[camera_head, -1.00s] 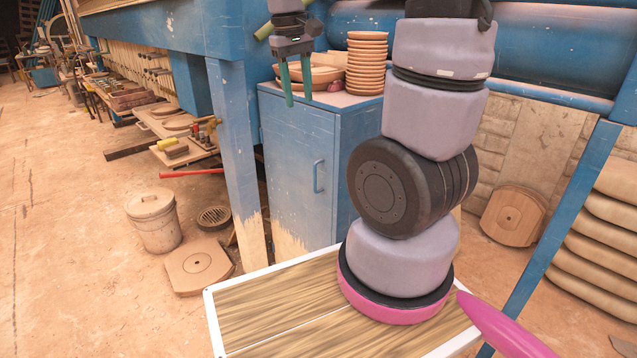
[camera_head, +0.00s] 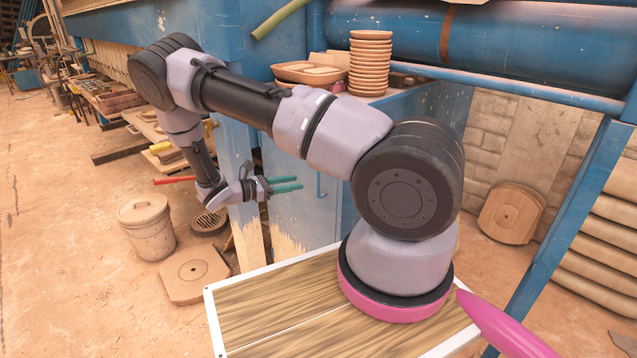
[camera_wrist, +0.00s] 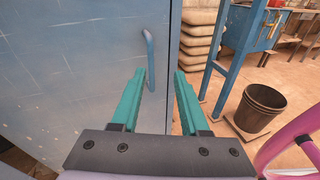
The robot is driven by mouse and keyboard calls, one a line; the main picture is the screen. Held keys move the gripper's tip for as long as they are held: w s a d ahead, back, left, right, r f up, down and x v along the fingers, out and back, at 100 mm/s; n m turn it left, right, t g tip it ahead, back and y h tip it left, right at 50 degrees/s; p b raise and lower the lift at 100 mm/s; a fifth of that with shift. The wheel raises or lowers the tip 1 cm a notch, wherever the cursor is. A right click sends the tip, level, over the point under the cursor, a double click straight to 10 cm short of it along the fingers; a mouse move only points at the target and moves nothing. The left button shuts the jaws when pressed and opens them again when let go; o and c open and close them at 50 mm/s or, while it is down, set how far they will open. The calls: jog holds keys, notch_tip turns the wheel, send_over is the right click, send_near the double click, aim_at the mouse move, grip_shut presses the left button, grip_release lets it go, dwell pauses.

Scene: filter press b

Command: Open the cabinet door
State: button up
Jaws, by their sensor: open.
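The blue cabinet (camera_head: 408,112) stands under the big blue frame, with its door (camera_head: 308,208) shut. The door's vertical bar handle (camera_head: 320,182) is partly visible in the head view, just right of my gripper (camera_head: 286,185). My gripper is open and empty, its teal fingers level and pointing toward the door. In the wrist view the door (camera_wrist: 75,60) fills the left side and the handle (camera_wrist: 149,58) stands ahead, between and beyond the open fingers (camera_wrist: 156,90). The fingers look apart from the handle; the exact distance is hard to tell.
Stacked clay dishes (camera_head: 370,62) and a shallow tray (camera_head: 308,72) sit on the cabinet top. A blue post (camera_head: 236,130) stands left of the door. A lidded bucket (camera_head: 147,226) and a flat slab (camera_head: 193,274) are on the floor. The wrist view shows a dark bucket (camera_wrist: 261,106) at right.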

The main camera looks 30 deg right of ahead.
notch_tip(320, 180, down, 3)
jog(key=n+t+h, duration=0.1)
jog(key=n+t, duration=0.1)
send_over(318, 195)
jog(key=shift+w+d+f, duration=0.15)
jog(key=shift+w+d, duration=0.1)
grip_shut()
dwell(1.5)
